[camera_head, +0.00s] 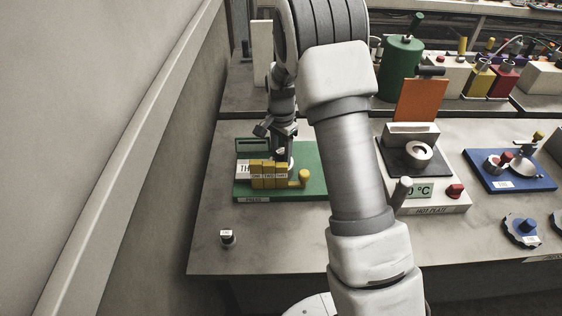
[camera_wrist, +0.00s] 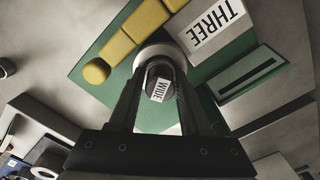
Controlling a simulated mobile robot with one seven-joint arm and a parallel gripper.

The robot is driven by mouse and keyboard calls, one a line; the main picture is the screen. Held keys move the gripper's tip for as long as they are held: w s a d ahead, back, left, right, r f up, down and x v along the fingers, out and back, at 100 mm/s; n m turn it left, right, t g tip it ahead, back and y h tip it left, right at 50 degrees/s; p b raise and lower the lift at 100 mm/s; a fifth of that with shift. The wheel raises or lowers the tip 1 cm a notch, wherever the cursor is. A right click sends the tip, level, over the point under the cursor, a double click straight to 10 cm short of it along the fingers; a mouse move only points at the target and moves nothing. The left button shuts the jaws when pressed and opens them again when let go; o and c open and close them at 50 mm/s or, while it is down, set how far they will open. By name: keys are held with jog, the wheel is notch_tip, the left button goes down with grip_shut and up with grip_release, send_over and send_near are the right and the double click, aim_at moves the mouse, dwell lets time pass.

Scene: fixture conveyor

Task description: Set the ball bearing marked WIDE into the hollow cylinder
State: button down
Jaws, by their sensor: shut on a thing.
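My gripper (camera_head: 279,146) points down over a green press base at the back left. In the wrist view my gripper (camera_wrist: 160,80) is shut on the ball bearing (camera_wrist: 159,91), whose white tag reads WIDE. A pale round rim shows just beyond the fingertips; I cannot tell whether the bearing touches it.
The green press base (camera_head: 315,160) carries yellow blocks (camera_head: 268,174), a yellow knob (camera_head: 304,177) and a white block lettered THREE (camera_wrist: 214,28). A small tagged part (camera_head: 227,238) stands alone at front left. The hot plate (camera_head: 435,208) has an orange panel (camera_head: 417,101) behind it.

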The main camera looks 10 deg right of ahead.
jog(key=shift+f, duration=0.15)
jog(key=shift+c, duration=1.4)
grip_release()
